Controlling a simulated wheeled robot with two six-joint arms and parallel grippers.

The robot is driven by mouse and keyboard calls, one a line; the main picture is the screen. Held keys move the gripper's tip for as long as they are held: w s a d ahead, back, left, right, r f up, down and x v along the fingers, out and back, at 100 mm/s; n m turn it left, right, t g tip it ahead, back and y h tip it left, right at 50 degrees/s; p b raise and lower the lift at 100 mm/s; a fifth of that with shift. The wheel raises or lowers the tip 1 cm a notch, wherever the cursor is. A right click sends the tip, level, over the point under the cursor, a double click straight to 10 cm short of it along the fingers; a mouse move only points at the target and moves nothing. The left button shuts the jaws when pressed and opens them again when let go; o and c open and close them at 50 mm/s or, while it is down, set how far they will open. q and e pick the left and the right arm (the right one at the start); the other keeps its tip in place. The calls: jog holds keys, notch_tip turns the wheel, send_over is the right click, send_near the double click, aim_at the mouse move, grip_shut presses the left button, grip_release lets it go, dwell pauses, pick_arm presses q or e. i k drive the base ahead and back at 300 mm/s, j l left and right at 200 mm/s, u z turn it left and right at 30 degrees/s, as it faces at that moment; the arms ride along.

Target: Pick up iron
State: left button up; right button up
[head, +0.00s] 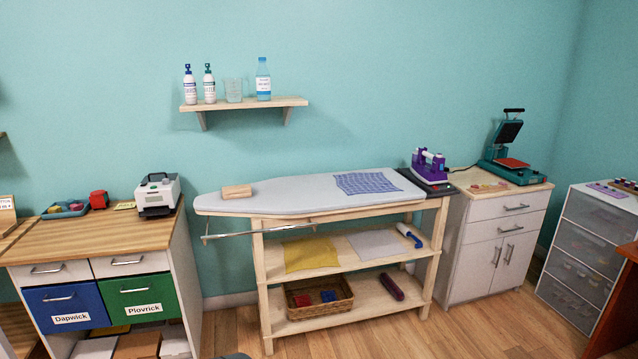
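The iron (428,164) is purple and white. It rests on a dark pad (433,188) at the right end of the ironing board. The ironing board (290,192) has a pale grey cover and sits on a wooden shelf frame against the wall. Neither of my grippers shows in the head view.
A blue checked cloth (366,183) and a wooden block (236,191) lie on the board. A teal heat press (505,150) stands on the white cabinet (487,235) to the right. A wall shelf (244,104) holds bottles. The wooden floor (480,330) in front is largely clear.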

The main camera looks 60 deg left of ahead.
aim_at(428, 173)
jog(key=u, duration=1.75)
jog(key=i+j+z, duration=0.1)
jog(key=i+z, duration=0.2)
jog(key=i, duration=0.5)
